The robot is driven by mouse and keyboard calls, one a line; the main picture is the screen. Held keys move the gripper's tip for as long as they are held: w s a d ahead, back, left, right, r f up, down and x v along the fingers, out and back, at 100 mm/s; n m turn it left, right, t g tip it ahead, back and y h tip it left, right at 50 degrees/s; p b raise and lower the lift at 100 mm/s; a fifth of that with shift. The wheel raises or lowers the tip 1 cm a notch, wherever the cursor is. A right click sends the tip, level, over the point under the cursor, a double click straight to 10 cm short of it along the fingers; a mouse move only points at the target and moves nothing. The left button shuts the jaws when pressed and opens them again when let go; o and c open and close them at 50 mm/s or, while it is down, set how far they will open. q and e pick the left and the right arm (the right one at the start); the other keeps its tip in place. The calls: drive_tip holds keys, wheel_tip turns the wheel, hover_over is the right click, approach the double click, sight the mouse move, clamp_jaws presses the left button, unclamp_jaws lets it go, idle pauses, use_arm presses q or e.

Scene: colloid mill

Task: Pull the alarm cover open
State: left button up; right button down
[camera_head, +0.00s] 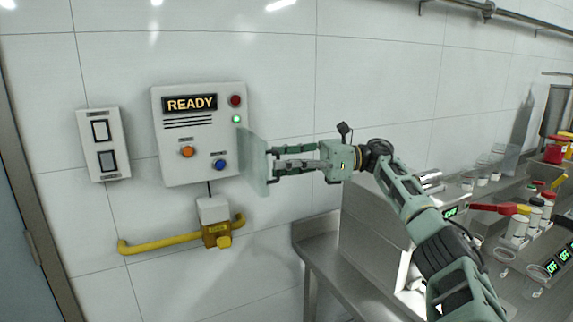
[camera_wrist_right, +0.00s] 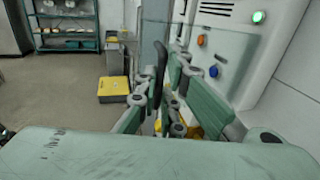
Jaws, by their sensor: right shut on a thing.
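A white control box (camera_head: 198,134) with a lit READY sign hangs on the wall in the head view. An orange button (camera_head: 188,152) and a blue button (camera_head: 219,164) are on its lower face, uncovered. The clear, greenish alarm cover (camera_head: 253,162) stands out from the box's right side, swung open at an angle. My right gripper (camera_head: 272,163) reaches in from the right and is shut at the cover's outer edge. In the right wrist view, a dark handle (camera_wrist_right: 161,62) shows between its fingers (camera_wrist_right: 165,95). The fingers partly hide the grip. My left gripper is out of view.
A white switch panel (camera_head: 104,145) is left of the box. A yellow pipe with a valve (camera_head: 215,234) runs below it. A steel bench (camera_head: 320,240) with a machine and several cups stands at the right. The wrist view shows open floor (camera_wrist_right: 55,100).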

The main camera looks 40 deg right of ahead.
drive_tip(key=shift+w+r, duration=0.1)
drive_tip(key=shift+r, duration=0.15)
drive_tip(key=c, duration=2.3)
unclamp_jaws()
drive_tip(key=o, duration=0.4)
drive_tip(key=shift+w+a+f, duration=0.15)
drive_tip(key=shift+w+a, duration=0.05)
drive_tip(key=shift+w, duration=0.15)
drive_tip(key=v, duration=0.7)
drive_tip(key=shift+s+d, duration=0.25)
drive_tip(key=shift+d, duration=0.05)
